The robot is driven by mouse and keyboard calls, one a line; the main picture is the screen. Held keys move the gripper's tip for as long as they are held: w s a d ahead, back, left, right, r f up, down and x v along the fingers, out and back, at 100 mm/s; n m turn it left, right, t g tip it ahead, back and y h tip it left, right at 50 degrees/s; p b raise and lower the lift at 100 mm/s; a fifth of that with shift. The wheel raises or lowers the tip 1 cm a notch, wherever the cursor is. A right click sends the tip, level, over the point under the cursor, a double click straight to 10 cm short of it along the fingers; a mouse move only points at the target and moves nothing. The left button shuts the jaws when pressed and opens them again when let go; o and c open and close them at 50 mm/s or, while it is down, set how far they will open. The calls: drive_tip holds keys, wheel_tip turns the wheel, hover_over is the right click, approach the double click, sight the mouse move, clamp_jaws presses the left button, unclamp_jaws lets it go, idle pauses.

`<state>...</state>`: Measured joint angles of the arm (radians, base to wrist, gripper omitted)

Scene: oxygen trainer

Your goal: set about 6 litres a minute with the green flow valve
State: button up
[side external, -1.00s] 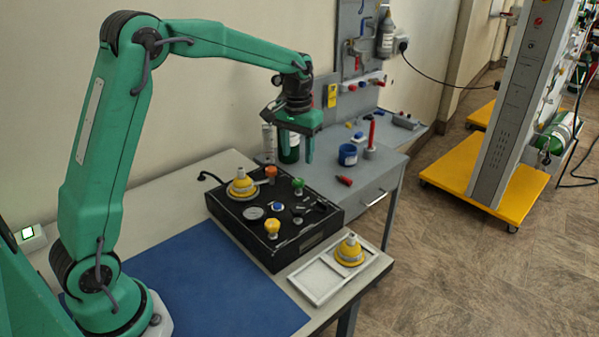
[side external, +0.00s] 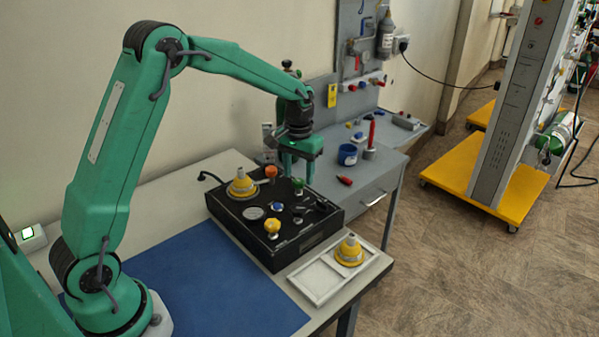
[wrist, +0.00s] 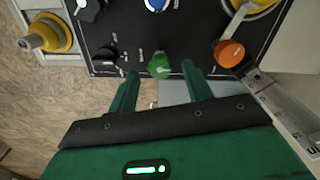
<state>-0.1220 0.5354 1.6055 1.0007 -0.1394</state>
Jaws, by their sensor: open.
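The green flow valve (side external: 298,185) sits near the far edge of the black panel box (side external: 262,241). It also shows in the wrist view (wrist: 160,67). My gripper (side external: 297,179) points down over the valve. In the wrist view my gripper (wrist: 160,78) has its fingers apart, one on each side of the valve, with gaps visible. I cannot tell whether the fingertips are down to the valve's height. A clear scaled tube (wrist: 285,115) lies at the right of the wrist view; no flow reading can be made out.
An orange knob (wrist: 229,53) is right of the valve and a black knob (wrist: 105,57) left in the wrist view. A yellow cone fitting (side external: 242,186) and yellow knob (side external: 275,229) stand on the box. A white tray (side external: 305,284) holds another yellow fitting.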

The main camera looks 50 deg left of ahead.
drive_tip(key=shift+f, duration=0.95)
drive_tip(key=c, duration=1)
drive_tip(key=shift+n, duration=0.3)
drive_tip(key=n, duration=0.3)
drive_tip(key=shift+r+n, duration=0.1)
drive_tip(key=shift+n, duration=2.5)
